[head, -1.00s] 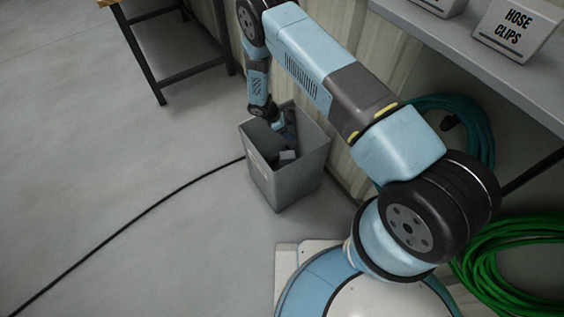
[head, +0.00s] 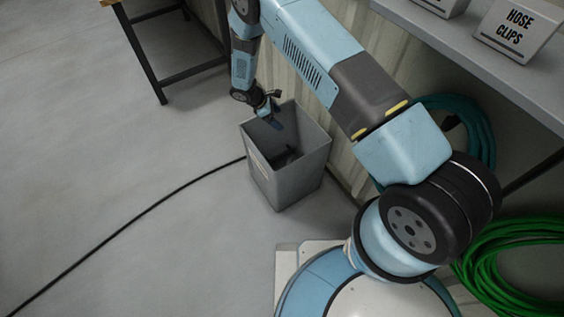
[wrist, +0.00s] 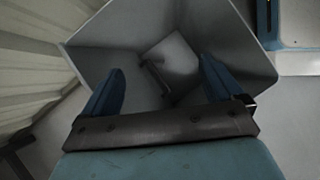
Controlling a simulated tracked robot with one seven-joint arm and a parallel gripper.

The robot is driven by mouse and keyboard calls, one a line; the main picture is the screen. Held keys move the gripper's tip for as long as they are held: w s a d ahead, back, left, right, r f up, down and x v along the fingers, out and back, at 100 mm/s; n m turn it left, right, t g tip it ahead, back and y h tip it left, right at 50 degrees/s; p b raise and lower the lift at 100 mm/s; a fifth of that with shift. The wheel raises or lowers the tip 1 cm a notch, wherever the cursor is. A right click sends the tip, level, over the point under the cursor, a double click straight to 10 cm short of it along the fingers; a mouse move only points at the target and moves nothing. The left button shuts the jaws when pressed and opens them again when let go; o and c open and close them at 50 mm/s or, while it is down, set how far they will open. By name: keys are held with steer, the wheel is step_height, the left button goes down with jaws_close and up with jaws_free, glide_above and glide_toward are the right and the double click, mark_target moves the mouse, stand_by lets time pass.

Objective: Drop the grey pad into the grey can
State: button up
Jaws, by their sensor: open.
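The grey can (head: 285,185) stands upright on the floor beside the panelled wall, open at the top. Its wall also shows in the wrist view (wrist: 110,45). My gripper (head: 277,124) is over the can's mouth at the far rim, with its fingers reaching just inside. In the wrist view my gripper (wrist: 161,65) is open, its two blue fingers wide apart with nothing between them. A grey shape with a dark bar (wrist: 155,76) lies low in the can; it shows as a dark patch in the head view (head: 290,156). I cannot tell the pad's outline from the can's bottom.
A black cable (head: 130,220) runs over the floor to the can. A dark-legged table (head: 150,60) stands at the upper left.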

steer(key=shift+v, duration=1.85)
steer(key=shift+s+f, duration=0.1)
